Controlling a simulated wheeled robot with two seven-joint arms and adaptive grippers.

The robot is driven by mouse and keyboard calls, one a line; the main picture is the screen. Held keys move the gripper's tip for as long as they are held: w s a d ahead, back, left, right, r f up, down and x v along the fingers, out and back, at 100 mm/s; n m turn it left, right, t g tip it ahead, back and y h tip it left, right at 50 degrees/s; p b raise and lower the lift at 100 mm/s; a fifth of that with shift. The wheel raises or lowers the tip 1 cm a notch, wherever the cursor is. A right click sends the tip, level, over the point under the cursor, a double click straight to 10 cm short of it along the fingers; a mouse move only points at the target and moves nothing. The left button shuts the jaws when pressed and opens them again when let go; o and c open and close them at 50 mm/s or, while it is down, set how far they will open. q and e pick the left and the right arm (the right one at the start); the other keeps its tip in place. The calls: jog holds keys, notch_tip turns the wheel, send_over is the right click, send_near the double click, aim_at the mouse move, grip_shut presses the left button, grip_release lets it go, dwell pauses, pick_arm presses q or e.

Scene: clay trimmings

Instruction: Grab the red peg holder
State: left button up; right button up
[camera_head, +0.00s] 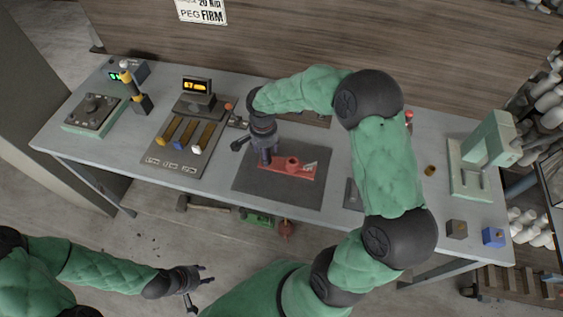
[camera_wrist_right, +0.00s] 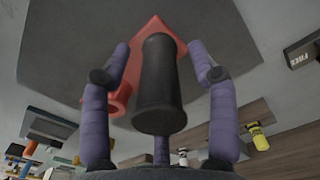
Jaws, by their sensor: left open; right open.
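The red peg holder (camera_head: 300,167) lies on a dark mat (camera_head: 250,190) in the middle of the workbench. It has a flat red base with a short raised round part. My right gripper (camera_head: 266,158) points down over the holder's left end and hides part of it. In the right wrist view, its two purple fingers (camera_wrist_right: 158,62) are open on either side of a black cylinder (camera_wrist_right: 158,90), with the red holder (camera_wrist_right: 120,98) behind. I cannot tell whether the fingers touch anything. My left gripper (camera_head: 200,277) is open and empty, low in front of the bench.
A board with yellow, blue and white handled pieces (camera_head: 180,148) and a small display (camera_head: 197,88) stand left of the mat. A pale green press (camera_head: 478,155) and two small blocks, one blue (camera_head: 493,237), are at the right. My right arm crosses above the bench.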

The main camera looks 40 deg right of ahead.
grip_shut()
jog(key=shift+r, duration=0.1)
jog(key=shift+r, duration=0.1)
